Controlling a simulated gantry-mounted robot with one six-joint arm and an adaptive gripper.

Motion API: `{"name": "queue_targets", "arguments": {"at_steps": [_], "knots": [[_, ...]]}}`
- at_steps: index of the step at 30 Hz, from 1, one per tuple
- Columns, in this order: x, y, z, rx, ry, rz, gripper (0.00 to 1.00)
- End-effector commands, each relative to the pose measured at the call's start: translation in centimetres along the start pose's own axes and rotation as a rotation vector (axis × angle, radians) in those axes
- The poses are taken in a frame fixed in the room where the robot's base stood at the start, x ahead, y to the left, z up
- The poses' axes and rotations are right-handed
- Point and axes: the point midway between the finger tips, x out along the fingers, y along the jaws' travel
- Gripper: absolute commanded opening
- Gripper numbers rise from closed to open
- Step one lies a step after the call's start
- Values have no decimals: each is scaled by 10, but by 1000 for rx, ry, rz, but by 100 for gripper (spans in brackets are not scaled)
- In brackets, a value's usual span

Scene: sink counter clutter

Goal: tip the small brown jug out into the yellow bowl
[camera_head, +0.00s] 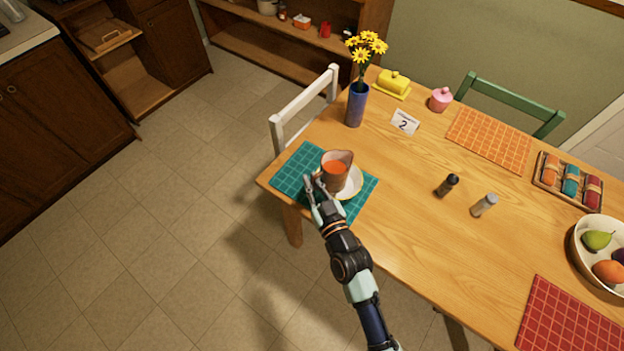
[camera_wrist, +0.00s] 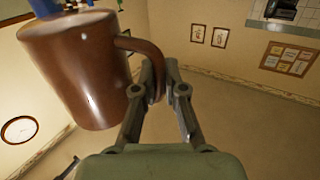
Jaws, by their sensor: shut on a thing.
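The small brown jug (camera_head: 337,183) has orange liquid showing inside its mouth. My gripper (camera_head: 314,183) is at the jug's left side and shut on its handle. In the wrist view the jug (camera_wrist: 85,75) fills the upper left, and my gripper (camera_wrist: 168,88) closes on the curved handle. The jug looks near upright in the head view; I cannot tell any slight tilt. A pale bowl with a yellow rim (camera_head: 358,181) is below and behind the jug, partly hidden by it. No stream of liquid is visible.
The bowl is on a teal placemat (camera_head: 292,175) at the table's left corner. A blue vase (camera_head: 356,105) with yellow flowers stands beyond it. Dark (camera_head: 447,185) and grey (camera_head: 484,205) shakers stand to the right. The wood between is clear. A white chair (camera_head: 305,105) is at the table's far-left edge.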

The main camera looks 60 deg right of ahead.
Motion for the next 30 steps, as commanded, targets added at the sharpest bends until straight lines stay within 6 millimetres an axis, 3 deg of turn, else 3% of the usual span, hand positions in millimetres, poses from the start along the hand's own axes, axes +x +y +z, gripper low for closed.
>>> {"name": "queue_targets", "arguments": {"at_steps": [30], "knots": [[-2,-3,-17,106,-61,0,0]]}}
